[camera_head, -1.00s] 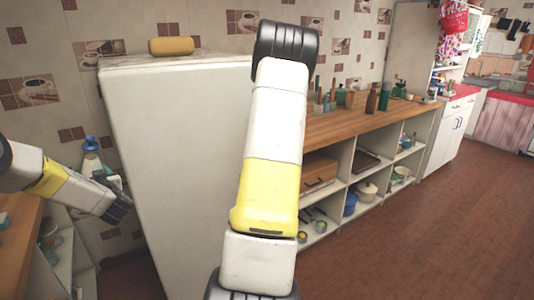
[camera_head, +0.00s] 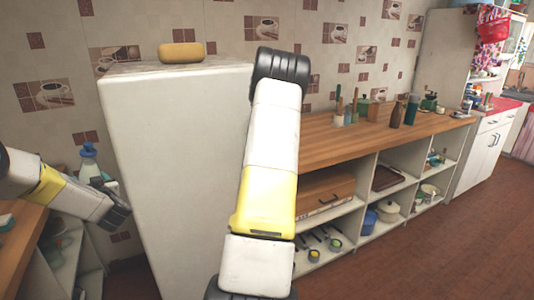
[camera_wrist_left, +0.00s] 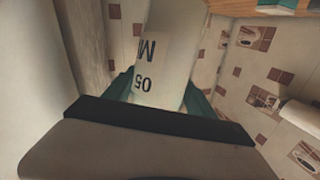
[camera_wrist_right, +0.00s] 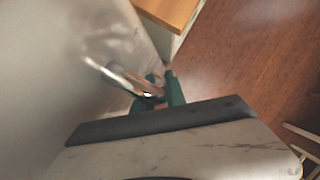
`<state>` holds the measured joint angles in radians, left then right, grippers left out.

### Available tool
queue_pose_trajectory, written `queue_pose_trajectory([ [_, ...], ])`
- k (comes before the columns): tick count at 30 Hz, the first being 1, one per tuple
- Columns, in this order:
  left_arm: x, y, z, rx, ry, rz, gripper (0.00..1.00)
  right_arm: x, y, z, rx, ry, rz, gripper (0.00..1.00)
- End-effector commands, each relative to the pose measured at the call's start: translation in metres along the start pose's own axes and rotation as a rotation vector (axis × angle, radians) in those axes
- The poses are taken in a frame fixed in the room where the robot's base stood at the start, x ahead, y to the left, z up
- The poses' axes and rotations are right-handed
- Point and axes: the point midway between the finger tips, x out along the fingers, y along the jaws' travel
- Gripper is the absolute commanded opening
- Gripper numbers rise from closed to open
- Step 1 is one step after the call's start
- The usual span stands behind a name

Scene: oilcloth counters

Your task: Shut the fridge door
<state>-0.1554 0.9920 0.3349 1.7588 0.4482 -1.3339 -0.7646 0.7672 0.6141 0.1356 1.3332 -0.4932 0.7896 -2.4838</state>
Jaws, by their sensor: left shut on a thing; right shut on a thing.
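The tall white fridge (camera_head: 170,180) stands left of centre in the head view, partly behind my right arm. How far its door is open cannot be told. In the right wrist view my right gripper (camera_wrist_right: 160,92) is shut on a shiny metal handle (camera_wrist_right: 122,76) beside a large pale panel (camera_wrist_right: 60,60). In the head view that gripper is hidden. My left gripper (camera_head: 121,217) is left of the fridge. In the left wrist view its green fingers (camera_wrist_left: 163,95) are shut around a white thing with dark lettering (camera_wrist_left: 165,50), which I cannot identify surely.
A yellow box-like thing (camera_head: 181,52) lies on the fridge top. A wooden counter (camera_head: 340,138) with open shelves runs right of it. A blue-capped bottle (camera_head: 89,160) shows behind my left arm. The brown floor (camera_head: 440,240) at right is clear.

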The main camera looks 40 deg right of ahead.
Motion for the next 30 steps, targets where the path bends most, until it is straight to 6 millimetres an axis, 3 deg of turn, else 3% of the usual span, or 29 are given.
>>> queue_pose_trajectory([
  [1, 0.001, 0.0, -0.003, -0.001, 0.006, -0.002, 0.0, 0.001, 0.012, -0.003, -0.011, 0.001, 0.017, 0.0],
  [8, 0.001, 0.0, -0.003, -0.001, 0.006, -0.002, 0.0, 0.0, 0.013, -0.001, -0.012, -0.005, 0.02, 0.0],
  [9, 0.001, 0.0, -0.003, -0.001, 0.006, -0.002, 0.0, 0.0, 0.013, -0.001, -0.012, -0.006, 0.021, 0.2],
  [12, 0.001, 0.0, -0.003, -0.001, 0.006, -0.002, 0.0, 0.0, 0.012, 0.0, -0.011, -0.008, 0.02, 0.38],
  [22, 0.001, 0.0, -0.003, -0.001, 0.006, -0.001, 0.0, -0.009, 0.011, 0.002, -0.008, -0.013, 0.019, 0.38],
  [30, 0.001, 0.0, -0.003, -0.001, 0.006, -0.002, 0.0, -0.056, 0.008, 0.003, -0.008, -0.015, 0.017, 0.38],
])
